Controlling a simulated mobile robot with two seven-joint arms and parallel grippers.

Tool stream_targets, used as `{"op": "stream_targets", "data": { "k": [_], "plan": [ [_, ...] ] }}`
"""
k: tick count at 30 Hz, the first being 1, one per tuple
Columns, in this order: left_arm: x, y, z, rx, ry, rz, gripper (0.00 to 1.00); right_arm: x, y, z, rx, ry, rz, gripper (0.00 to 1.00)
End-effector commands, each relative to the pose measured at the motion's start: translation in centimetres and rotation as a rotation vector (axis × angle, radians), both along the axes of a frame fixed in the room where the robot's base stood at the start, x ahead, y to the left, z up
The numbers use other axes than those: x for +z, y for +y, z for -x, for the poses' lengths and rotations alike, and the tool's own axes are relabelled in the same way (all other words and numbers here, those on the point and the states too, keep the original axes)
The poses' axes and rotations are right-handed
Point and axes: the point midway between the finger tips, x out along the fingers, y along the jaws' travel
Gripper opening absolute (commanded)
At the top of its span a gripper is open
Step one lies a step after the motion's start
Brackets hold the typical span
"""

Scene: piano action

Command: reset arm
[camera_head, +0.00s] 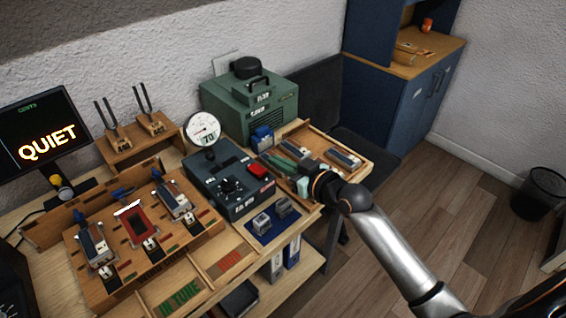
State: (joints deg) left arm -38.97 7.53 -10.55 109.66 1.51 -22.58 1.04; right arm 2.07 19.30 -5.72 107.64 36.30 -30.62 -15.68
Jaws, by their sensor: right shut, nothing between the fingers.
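My right arm (395,250) comes in from the lower right. My right gripper (277,161) is shut and empty, low over the near left part of a wooden tray (365,167). A block with a metal top (343,157) lies in the tray to the right of the gripper. The gripper and wrist hide part of the tray, and I cannot tell whether the fingers touch anything there. My left gripper is not in view.
A green machine (250,105) stands behind a blue-grey control box (228,183) with a dial gauge (202,129). A wooden fixture (190,230) with several parts is at left, near a screen (45,135) reading QUIET. A blue mat (262,236) holds small metal parts. Open floor (440,200) lies at right.

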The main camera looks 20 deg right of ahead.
Motion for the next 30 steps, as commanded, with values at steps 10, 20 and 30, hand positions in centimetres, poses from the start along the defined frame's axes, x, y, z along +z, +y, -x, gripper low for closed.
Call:
{"op": "stream_targets", "data": {
  "k": [10, 20, 30],
  "plan": [
    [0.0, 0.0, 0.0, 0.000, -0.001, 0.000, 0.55, 0.5, -0.4, 1.3, 0.001, 0.000, 0.001, 0.00],
    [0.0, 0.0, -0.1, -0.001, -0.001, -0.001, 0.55, 0.5, -0.4, 1.2, 0.001, 0.000, 0.001, 0.00],
    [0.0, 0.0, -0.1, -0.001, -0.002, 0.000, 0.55, -6.4, 2.4, 9.1, 0.034, 0.299, 0.098, 0.00]
  ]
}}
